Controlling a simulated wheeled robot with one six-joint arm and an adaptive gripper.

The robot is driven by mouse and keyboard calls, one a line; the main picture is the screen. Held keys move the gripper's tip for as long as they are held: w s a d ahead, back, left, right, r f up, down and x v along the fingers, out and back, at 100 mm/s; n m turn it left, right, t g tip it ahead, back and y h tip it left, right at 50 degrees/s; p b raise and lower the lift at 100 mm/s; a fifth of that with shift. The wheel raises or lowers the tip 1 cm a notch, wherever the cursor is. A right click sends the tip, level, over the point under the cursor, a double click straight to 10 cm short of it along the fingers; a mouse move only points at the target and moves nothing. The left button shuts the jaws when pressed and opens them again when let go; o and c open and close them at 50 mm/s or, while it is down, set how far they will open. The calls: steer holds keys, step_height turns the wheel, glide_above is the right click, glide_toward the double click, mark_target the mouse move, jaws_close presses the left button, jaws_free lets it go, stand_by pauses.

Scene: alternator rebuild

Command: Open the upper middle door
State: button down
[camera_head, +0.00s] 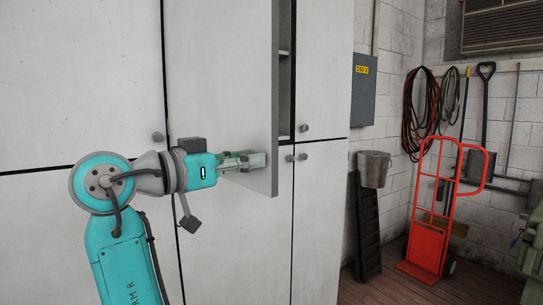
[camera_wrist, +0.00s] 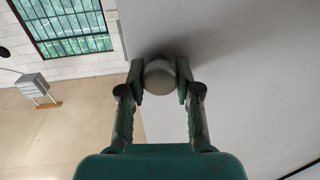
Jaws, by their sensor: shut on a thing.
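The upper middle door (camera_head: 222,80) is a pale grey cabinet door in the head view. It stands partly open, with its right edge swung out from the cabinet and a dark gap with shelves (camera_head: 285,75) showing beside it. My gripper (camera_head: 248,161) is at the lower right part of this door. In the wrist view my gripper (camera_wrist: 160,82) has its two green fingers on either side of the door's round grey knob (camera_wrist: 160,78), shut on it. The knob is hidden by the gripper in the head view.
Other closed cabinet doors stand left (camera_head: 80,70), right (camera_head: 325,70) and below (camera_head: 318,215), with small knobs. A red hand truck (camera_head: 437,205), a bucket (camera_head: 374,168) and hanging cables stand by the brick wall at right. The wrist view shows open floor (camera_wrist: 70,125) and a window (camera_wrist: 68,28).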

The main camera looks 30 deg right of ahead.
steer(key=shift+s+a+m+g, duration=0.1)
steer(key=shift+a+m+g, duration=0.3)
steer(key=shift+a, duration=0.75)
steer(key=shift+a+m+g, duration=0.2)
steer(key=shift+a+g, duration=0.4)
steer(key=shift+a, duration=0.55)
steer(key=c, duration=0.8)
jaws_free()
steer(key=a, duration=1.2)
steer(key=shift+s, duration=0.2)
